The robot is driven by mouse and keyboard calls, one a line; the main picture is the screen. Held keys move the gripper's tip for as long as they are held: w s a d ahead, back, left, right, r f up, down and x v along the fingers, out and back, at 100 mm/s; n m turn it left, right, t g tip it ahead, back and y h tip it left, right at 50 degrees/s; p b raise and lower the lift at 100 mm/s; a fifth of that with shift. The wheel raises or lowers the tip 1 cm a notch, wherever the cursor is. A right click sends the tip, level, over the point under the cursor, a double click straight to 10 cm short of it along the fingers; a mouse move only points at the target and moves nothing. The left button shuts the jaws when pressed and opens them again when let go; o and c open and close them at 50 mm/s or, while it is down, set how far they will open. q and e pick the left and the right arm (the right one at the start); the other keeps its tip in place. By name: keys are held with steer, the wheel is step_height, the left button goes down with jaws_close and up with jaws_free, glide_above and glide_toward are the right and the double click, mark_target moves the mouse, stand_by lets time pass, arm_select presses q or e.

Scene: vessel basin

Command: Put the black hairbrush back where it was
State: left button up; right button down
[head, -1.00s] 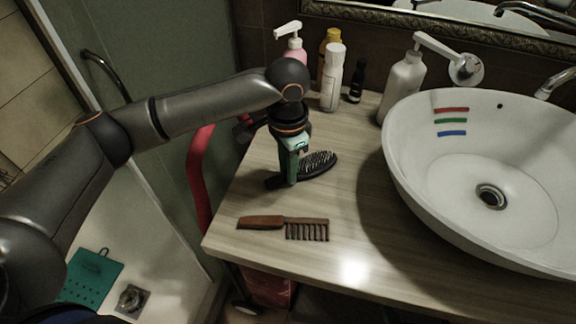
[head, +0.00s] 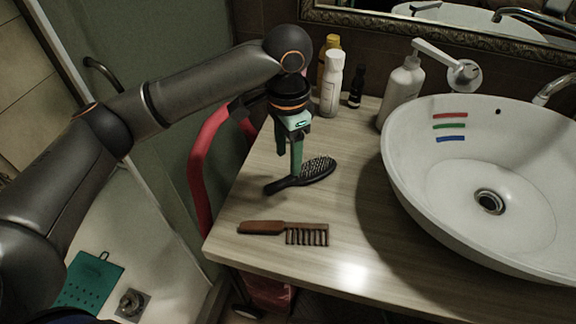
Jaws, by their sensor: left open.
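The black hairbrush (head: 317,171) lies on the wooden counter, bristles up, with its handle toward the lower left. My left gripper (head: 289,163) points down just above the brush's handle, its green fingers apart and nothing held between them. My right gripper is not in view.
A brown comb (head: 284,231) lies in front of the brush on the counter (head: 350,230). A white basin (head: 400,170) stands at the right. Several bottles, including a white one (head: 332,85), stand along the back. A red curved object (head: 200,165) is beside the counter's left edge.

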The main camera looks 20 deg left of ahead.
arm_select(q)
step_height(320, 180, up, 6)
stand_by(2.0)
